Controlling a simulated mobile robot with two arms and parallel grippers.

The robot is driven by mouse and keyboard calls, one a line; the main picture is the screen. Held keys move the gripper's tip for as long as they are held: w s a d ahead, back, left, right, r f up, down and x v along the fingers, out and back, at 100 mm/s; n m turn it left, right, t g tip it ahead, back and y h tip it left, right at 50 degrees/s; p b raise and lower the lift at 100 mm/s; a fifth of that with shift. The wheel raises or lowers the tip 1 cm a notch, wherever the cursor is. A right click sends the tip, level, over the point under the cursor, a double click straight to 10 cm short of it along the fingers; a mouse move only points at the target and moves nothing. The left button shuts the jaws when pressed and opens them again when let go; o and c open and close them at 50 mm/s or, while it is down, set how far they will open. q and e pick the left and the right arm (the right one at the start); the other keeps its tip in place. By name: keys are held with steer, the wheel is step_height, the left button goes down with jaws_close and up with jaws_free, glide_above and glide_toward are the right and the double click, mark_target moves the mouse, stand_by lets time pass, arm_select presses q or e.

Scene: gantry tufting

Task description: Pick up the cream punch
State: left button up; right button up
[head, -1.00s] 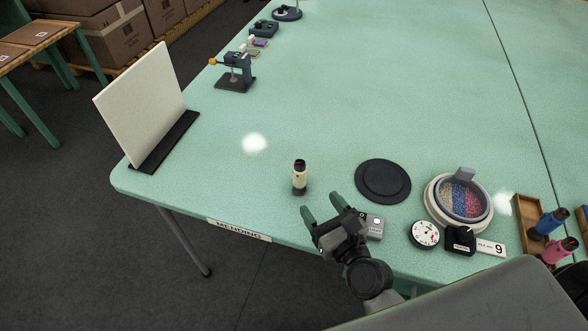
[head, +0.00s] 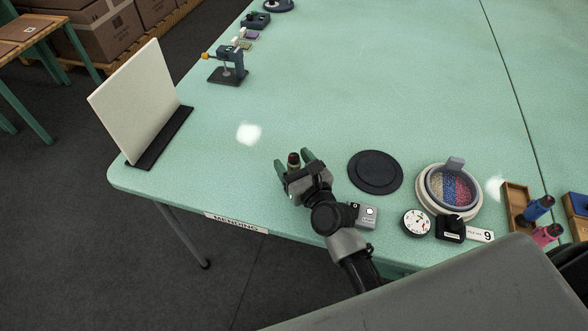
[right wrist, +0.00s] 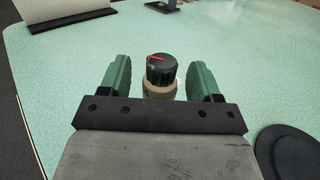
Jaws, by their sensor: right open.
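The cream punch (head: 293,160) stands upright on the green table, mostly hidden behind my right gripper in the head view. In the right wrist view the punch (right wrist: 160,76) shows its black cap with a red mark and a cream body below. My right gripper (head: 293,161) is open, with one green finger on each side of the punch. In the right wrist view gaps show between the punch and both fingers (right wrist: 159,78). The lower part of the punch is hidden by the gripper body. My left gripper is not in view.
A black round pad (head: 376,172) lies to the right, near a grey box (head: 364,215), a dial gauge (head: 416,222) and a bowl of coloured bits (head: 449,188). Blue and pink punches lie at a wooden tray (head: 516,208). A white board (head: 135,105) stands left.

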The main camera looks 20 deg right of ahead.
steer(key=c, duration=1.1)
steer(key=shift+o, duration=0.2)
steer(key=shift+r, duration=0.1)
